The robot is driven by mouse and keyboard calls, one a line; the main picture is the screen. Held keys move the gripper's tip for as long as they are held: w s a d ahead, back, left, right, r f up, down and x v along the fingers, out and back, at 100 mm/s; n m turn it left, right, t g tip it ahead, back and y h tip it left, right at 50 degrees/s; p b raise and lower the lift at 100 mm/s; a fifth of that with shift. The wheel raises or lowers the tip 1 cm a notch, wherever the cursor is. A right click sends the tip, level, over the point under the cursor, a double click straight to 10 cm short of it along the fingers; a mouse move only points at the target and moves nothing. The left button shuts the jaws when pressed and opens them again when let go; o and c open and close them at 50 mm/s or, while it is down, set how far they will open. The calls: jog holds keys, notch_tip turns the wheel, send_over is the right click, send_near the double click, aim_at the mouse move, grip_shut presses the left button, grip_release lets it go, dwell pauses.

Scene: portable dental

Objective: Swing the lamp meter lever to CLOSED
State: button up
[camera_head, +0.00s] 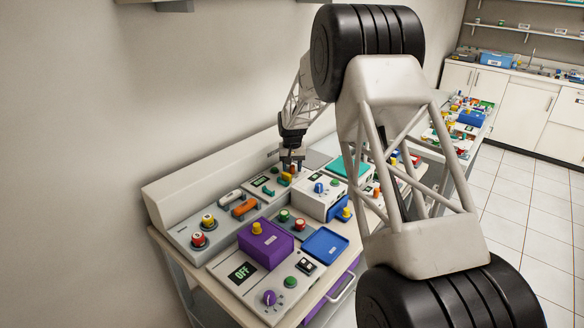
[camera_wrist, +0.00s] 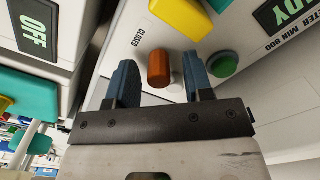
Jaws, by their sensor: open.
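The lamp meter panel (camera_head: 262,183) is at the back of the bench in the head view, with a small display. In the wrist view its display (camera_wrist: 292,12) shows part of "READY", with "METER MIN 800" lettering near it. An orange-brown upright handle (camera_wrist: 159,68) stands beside the printed word "CLOSED" (camera_wrist: 138,38); it looks like the lever's grip, but its arm is not clear. My gripper (camera_wrist: 160,82) is open, one finger on each side of the handle, with gaps showing. In the head view my gripper (camera_head: 291,163) is over the panel's back part.
A yellow block (camera_wrist: 182,17) and a green button (camera_wrist: 224,63) are close to the fingers. A white box with a blue knob (camera_head: 319,188) stands right of the panel. An orange handle (camera_head: 244,207), a purple box (camera_head: 265,244) and a blue tray (camera_head: 325,245) are nearer the front.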

aim_at(293, 166)
jog(key=shift+r, duration=3.9)
jog(key=shift+s+d+r, duration=0.15)
jog(key=shift+s+r, duration=0.2)
jog(key=shift+r, duration=0.05)
jog(key=s+d+r, duration=0.2)
jog(key=s+r, duration=0.4)
jog(key=s, duration=0.5)
jog(key=s+d+r+t, duration=0.1)
jog(key=s+d+r, duration=0.2)
jog(key=s+r, duration=0.5)
jog(key=s+d+r, duration=0.2)
jog(key=s+r, duration=0.1)
jog(key=s, duration=1)
jog(key=s+d+f, duration=0.1)
jog(key=s+f, duration=0.1)
jog(key=s, duration=1.4)
jog(key=s+d+f+t, duration=0.1)
jog(key=s+d, duration=0.1)
jog(key=s, duration=1.3)
jog(key=shift+s+d+f+t, duration=0.2)
jog(key=shift+s+f+t, duration=0.1)
jog(key=shift+s+f, duration=0.1)
